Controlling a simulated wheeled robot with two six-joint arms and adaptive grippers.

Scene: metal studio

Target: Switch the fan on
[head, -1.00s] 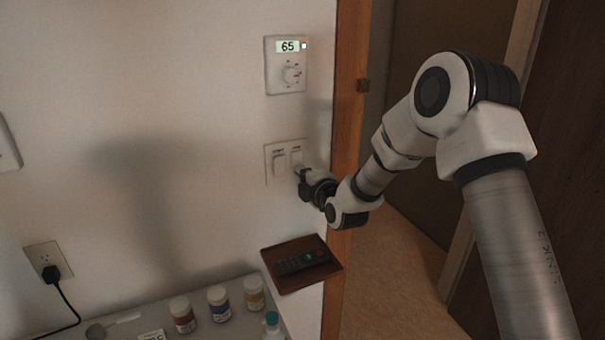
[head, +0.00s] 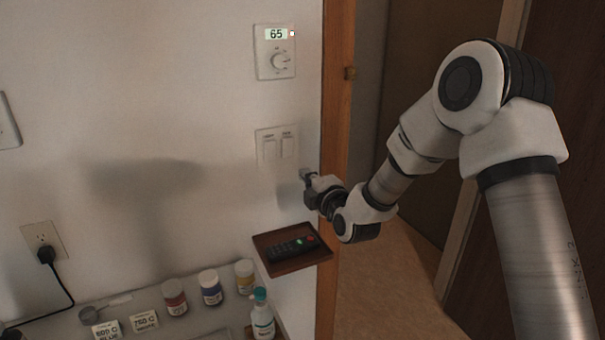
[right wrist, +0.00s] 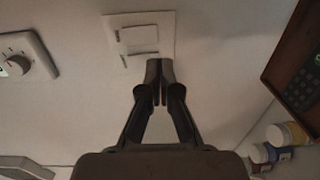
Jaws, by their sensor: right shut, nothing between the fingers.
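A white switch plate (head: 259,147) is on the wall, with a left rocker (head: 270,149) and a right rocker (head: 288,147). Small labels above them are too blurred to read surely. My right gripper (head: 306,174) is shut and empty, just below and to the right of the plate in the head view, and looks clear of the rockers. In the right wrist view, the shut fingertips (right wrist: 160,67) overlap the lower edge of the plate (right wrist: 168,32). Part of one rocker is hidden there. My left gripper is out of view.
A thermostat (head: 275,52) reading 65 is above the plate. A brown tray (head: 262,262) with a remote (head: 292,247) juts out below. A counter holds several jars and a bottle (head: 262,318). A wooden door frame (head: 335,120) stands to the right.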

